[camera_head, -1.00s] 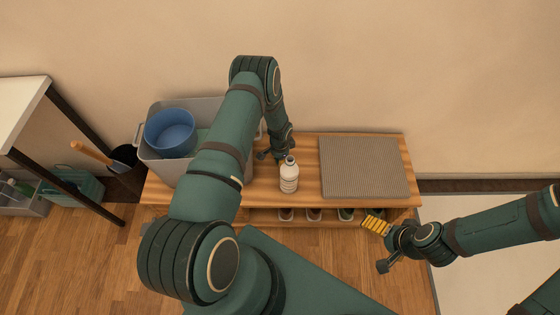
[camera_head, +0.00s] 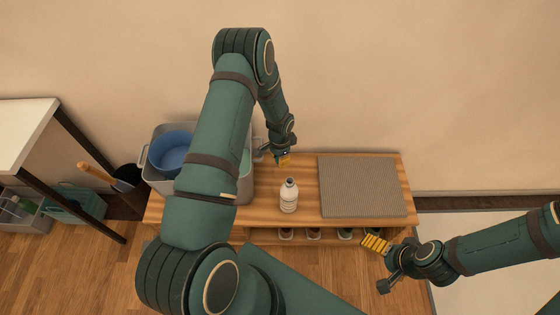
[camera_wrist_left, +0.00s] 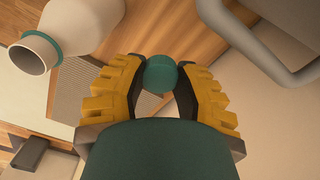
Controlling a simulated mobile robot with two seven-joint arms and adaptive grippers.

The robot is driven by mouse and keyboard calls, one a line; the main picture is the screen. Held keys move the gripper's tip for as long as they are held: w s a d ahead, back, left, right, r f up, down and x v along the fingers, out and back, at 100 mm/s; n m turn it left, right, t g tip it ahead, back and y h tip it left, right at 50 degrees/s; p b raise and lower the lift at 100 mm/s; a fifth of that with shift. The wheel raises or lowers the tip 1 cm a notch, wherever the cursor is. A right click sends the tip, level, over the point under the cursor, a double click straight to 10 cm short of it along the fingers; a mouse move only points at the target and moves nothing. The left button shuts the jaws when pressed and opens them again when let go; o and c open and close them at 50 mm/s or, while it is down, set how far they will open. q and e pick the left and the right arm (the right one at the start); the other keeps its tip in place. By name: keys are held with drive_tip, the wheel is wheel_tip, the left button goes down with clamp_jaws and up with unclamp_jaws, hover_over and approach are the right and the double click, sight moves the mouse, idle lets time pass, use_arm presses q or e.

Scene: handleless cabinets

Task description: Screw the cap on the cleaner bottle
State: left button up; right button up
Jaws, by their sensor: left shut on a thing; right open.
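The white cleaner bottle (camera_head: 289,196) stands upright on the wooden bench, its neck open. In the left wrist view its uncapped mouth and green neck ring show at the upper left, on the bottle (camera_wrist_left: 82,25). My left gripper (camera_head: 285,158) is above the bench, behind the bottle and apart from it. In the left wrist view its yellow fingers are shut on a small round teal cap (camera_wrist_left: 160,74). My right gripper (camera_head: 378,262) is open and empty in front of the bench's right end, its yellow finger pads showing.
The wooden bench (camera_head: 265,212) carries a grey ribbed mat (camera_head: 362,187) at right and a grey bin (camera_head: 245,180) with a blue bucket (camera_head: 171,152) at left. Several items sit on its lower shelf. A white table (camera_head: 25,130) stands far left. Bench top around the bottle is clear.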

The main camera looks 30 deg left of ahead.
use_arm(q)
drive_tip(key=shift+r, duration=0.1)
idle(0.3)
drive_tip(key=s+d+r+n, duration=0.3)
drive_tip(key=d+r, duration=0.4)
drive_tip(key=r, duration=0.3)
drive_tip(key=s+d+r+n, duration=0.3)
drive_tip(key=d+r, duration=0.4)
drive_tip(key=r, duration=0.3)
drive_tip(key=shift+s+r, duration=0.35)
drive_tip(key=shift+s, duration=0.55)
